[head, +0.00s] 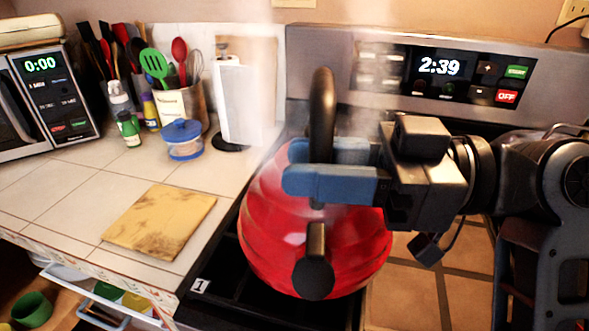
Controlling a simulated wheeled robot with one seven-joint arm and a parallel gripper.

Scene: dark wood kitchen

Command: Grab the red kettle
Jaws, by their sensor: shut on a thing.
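The red kettle (270,245) is upright over the left part of the dark stove top in the head view. It has a black arched handle (322,100) above and a black-capped spout toward me. My gripper (305,168) comes in from the right, with its blue fingers on either side of the handle's lower part. It is shut on the handle. The fingers and part of my arm hide some of the kettle's top and right side. I cannot tell whether the kettle's bottom touches the stove.
A tiled counter lies left, with a cutting board (160,222), a blue-lidded jar (183,141), a paper towel holder (246,100), utensils in a crock (183,105) and a microwave (45,95). The stove's control panel (440,75) stands behind. An open drawer (90,300) is at lower left.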

